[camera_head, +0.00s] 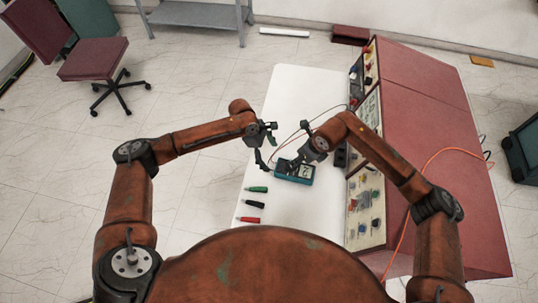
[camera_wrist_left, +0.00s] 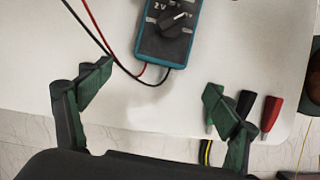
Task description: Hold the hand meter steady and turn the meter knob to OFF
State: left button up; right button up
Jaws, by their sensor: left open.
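The hand meter (camera_head: 297,173) is a teal-edged box lying on the white table. In the left wrist view the meter (camera_wrist_left: 186,50) shows at the top, cut off by the frame, with its dark round knob (camera_wrist_left: 172,23) visible; the knob's setting is too small to read surely. My left gripper (camera_head: 267,146) is open and empty, just left of the meter; its spread fingers (camera_wrist_left: 160,78) show below the meter in the wrist view, apart from it. My right gripper (camera_head: 299,157) is at the meter's far edge; whether it touches or grips the meter is unclear.
Green (camera_head: 257,189), black (camera_head: 254,204) and red (camera_head: 249,219) plugs lie on the white table (camera_head: 290,92). Red and black leads (camera_wrist_left: 98,36) run beside the meter. A red console (camera_head: 428,130) with panels stands on the right. The table's far part is clear.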

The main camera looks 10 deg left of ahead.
aim_at(289, 166)
pick_arm(q)
jog(key=x, duration=0.7)
jog(key=shift+d+f, duration=0.2)
jog(key=shift+f, duration=0.05)
jog(key=c, duration=1.6)
pick_arm(e)
jog(key=shift+c, duration=0.3)
pick_arm(q)
jog(key=shift+c, duration=0.2)
pick_arm(e)
jog(key=w+a+r+m+g+h, duration=0.2)
jog(key=w+a+r+m+h, duration=0.1)
jog(key=f, duration=1.2)
jog(key=shift+s+a, duration=0.15)
jog(key=shift+s, duration=0.1)
jog(key=shift+c, duration=0.3)
grip_shut()
